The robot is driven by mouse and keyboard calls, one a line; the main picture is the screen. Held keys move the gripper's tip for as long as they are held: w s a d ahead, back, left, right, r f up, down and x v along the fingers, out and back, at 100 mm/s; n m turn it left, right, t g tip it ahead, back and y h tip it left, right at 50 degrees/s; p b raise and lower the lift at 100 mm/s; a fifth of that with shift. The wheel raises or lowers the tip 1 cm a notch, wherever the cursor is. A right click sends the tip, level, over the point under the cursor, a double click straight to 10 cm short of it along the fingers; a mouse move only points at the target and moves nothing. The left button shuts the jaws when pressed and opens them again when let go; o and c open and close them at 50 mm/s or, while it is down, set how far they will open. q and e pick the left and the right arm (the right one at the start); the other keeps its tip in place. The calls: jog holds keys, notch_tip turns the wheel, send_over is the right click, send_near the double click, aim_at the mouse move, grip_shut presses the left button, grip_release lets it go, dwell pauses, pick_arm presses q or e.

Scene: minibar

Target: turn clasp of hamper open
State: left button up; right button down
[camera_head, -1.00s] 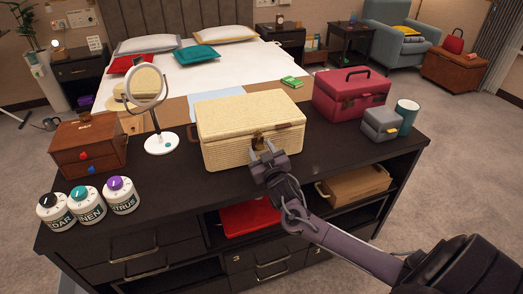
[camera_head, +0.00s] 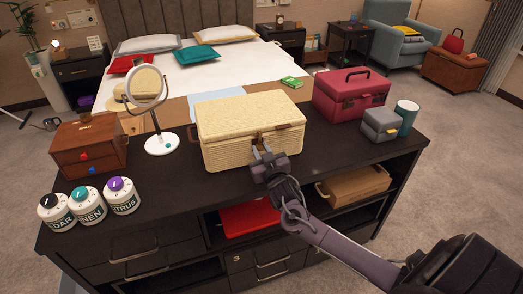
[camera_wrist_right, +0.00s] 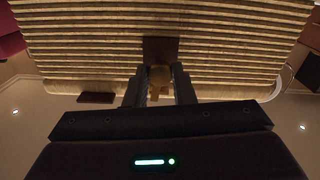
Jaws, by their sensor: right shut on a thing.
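The hamper (camera_head: 225,120) is a cream woven box with a closed lid, standing on the dark cabinet top. Its brass clasp (camera_head: 258,138) sits at the middle of its front face. In the right wrist view the clasp (camera_wrist_right: 159,76) shows as a small brass piece below a dark brown plate, against the hamper's ribbed front (camera_wrist_right: 90,45). My right gripper (camera_head: 262,152) reaches in from the lower right. Its fingers (camera_wrist_right: 159,92) are on both sides of the clasp and shut on it. My left gripper is not in view.
A round mirror (camera_head: 147,88) stands left of the hamper, beside a small wooden drawer box (camera_head: 88,147). A red case (camera_head: 350,97), a grey box (camera_head: 381,124) and a teal cup (camera_head: 408,115) stand to the right. Labelled jars (camera_head: 88,200) stand at the front left.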

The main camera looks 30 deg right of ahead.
jog(key=m+p, duration=0.1)
jog(key=m, duration=0.3)
jog(key=shift+m, duration=0.3)
jog(key=m+p, duration=0.1)
jog(key=m, duration=0.2)
jog(key=shift+m, duration=0.3)
jog(key=m+p, duration=0.1)
jog(key=m, duration=0.3)
jog(key=shift+m+p, duration=0.6)
jog(key=shift+m, duration=1.5)
jog(key=c, duration=1.2)
grip_release()
